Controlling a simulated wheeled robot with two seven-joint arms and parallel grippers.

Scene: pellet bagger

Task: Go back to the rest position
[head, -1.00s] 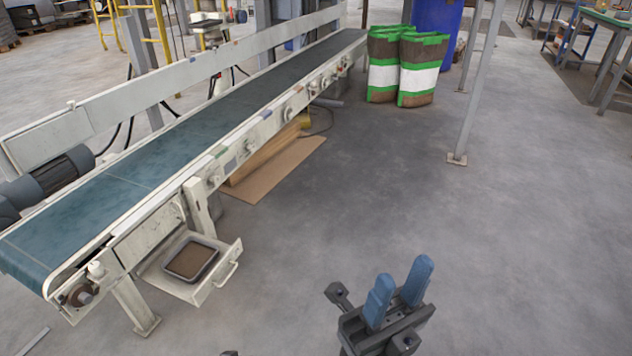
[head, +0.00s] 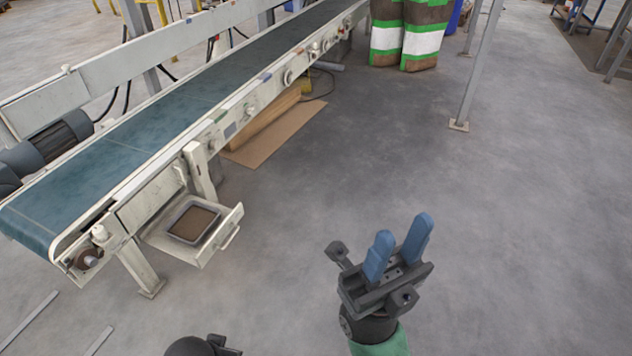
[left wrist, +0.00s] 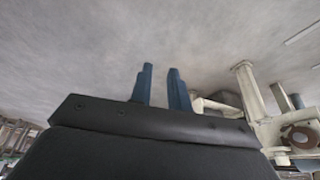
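My right gripper (head: 402,240) is in the lower middle of the head view. Its two blue fingers stand apart with nothing between them, above bare floor. My left gripper (left wrist: 160,82) shows in the left wrist view, its two blue fingers apart and empty. In the head view only a dark part of my left arm's end shows at the bottom edge; its fingers cannot be made out there. Neither gripper touches anything.
A conveyor with a blue-green belt (head: 120,155) runs along the left. Below its near end an open drawer (head: 222,238) holds a grey tray (head: 178,229) of brown material. Green-white-brown bags (head: 424,38) stand at the back by a post (head: 478,75). The floor on the right is clear.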

